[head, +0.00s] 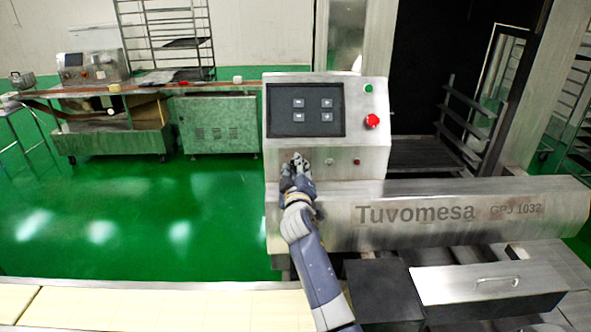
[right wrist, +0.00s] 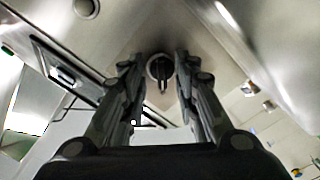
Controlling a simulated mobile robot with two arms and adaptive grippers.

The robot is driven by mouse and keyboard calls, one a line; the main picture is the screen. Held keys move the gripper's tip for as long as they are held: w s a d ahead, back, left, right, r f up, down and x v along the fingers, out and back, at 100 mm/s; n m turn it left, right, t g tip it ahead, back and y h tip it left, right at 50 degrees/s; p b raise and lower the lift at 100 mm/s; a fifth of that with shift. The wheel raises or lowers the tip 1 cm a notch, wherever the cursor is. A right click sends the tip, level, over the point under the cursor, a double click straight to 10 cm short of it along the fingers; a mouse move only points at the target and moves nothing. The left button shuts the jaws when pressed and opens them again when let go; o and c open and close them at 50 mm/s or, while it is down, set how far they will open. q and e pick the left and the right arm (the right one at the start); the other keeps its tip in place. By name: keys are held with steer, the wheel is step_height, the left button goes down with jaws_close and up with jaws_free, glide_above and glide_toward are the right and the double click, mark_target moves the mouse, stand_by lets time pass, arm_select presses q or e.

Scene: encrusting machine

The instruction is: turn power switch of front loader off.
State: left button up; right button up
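The steel front loader's control box (head: 376,145) stands at mid picture in the head view. A dark rotary switch (right wrist: 160,72) on a steel face shows in the right wrist view. My right gripper (head: 297,163) is at the lower left of the box front and covers that part of it. In the right wrist view my right gripper (right wrist: 157,66) is open, with one finger on each side of the switch. I cannot tell whether the fingers touch it. My left gripper is not in view.
The box carries a black screen (head: 304,109), a green button (head: 369,88), a red stop button (head: 372,121) and a small red button (head: 357,162). A long steel housing (head: 440,213) extends right. A pale belt (head: 130,307) runs along the front. Green floor is clear at left.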

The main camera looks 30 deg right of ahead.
steer(key=shift+s+a+f, duration=0.1)
steer(key=shift+s+a, duration=0.25)
steer(key=shift+s, duration=0.15)
steer(key=v, duration=1.1)
steer(key=shift+d, duration=0.15)
